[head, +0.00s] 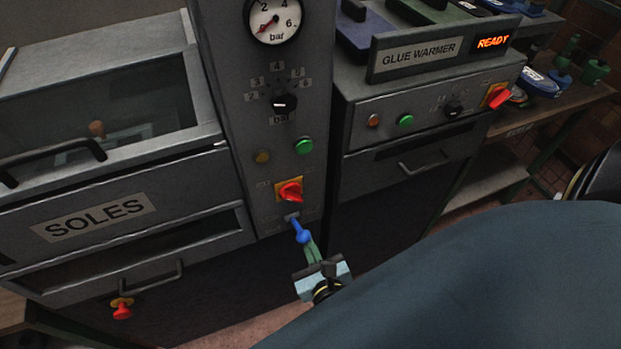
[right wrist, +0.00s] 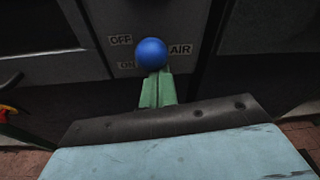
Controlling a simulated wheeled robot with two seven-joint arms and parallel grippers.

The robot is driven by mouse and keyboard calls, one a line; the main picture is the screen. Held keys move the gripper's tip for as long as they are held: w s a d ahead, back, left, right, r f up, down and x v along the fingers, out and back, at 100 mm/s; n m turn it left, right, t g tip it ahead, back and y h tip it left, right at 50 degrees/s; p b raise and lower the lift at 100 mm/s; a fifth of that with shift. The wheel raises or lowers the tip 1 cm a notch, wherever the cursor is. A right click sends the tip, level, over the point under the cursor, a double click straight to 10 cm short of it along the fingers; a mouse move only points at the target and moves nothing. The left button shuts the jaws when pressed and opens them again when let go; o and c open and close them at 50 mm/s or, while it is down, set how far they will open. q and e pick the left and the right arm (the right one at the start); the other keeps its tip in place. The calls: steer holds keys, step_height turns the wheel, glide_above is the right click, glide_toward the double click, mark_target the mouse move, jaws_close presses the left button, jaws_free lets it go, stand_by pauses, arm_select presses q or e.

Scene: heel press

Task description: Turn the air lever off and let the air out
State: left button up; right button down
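The air lever (head: 301,234) is blue with a round knob and sticks out low on the grey press column, below a red rotary switch (head: 290,191) on a yellow plate. In the right wrist view, its blue knob (right wrist: 151,54) is in front of a panel marked OFF, ON and AIR. My right gripper (head: 312,250) has its green fingers together, with tips right at the knob; I cannot tell if they touch it. The fingers also show in the right wrist view (right wrist: 157,88). The pressure gauge (head: 275,18) has its red needle pointing lower left. My left gripper is not in view.
A dial (head: 284,103) and a green button (head: 303,146) are above the lever. The SOLES cabinet (head: 110,215) with bar handles is on the left. The glue warmer (head: 420,110), showing READY, is on the right. Dark floor space lies below the lever.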

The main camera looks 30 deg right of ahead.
steer(key=shift+w+r, duration=0.2)
steer(key=shift+r, duration=0.05)
step_height(320, 180, down, 5)
steer(key=b, duration=0.5)
steer(key=d+r+v, duration=0.1)
steer(key=v, duration=0.9)
steer(key=shift+r+p, duration=0.2)
steer(key=shift+p, duration=0.1)
steer(key=shift+s+a, duration=0.1)
steer(key=s+a+f+n+g+y, duration=0.1)
steer(key=s+f+n+g+y, duration=0.15)
steer(key=f+n, duration=0.9)
steer(key=s+a+f+n+g+y, duration=0.1)
steer(key=s+f+n+g+y, duration=0.2)
steer(key=f+n, duration=0.85)
steer(key=s+d+f+n+g, duration=0.4)
steer(key=s+f+n, duration=0.2)
steer(key=s+n, duration=0.1)
steer(key=s+d+f+n+g+h, duration=0.1)
steer(key=s+d+f+n+g, duration=0.3)
steer(key=s+n, duration=0.3)
steer(key=shift+d+f+n, duration=0.3)
steer(key=shift+f+n, duration=0.6)
steer(key=shift+n, duration=0.2)
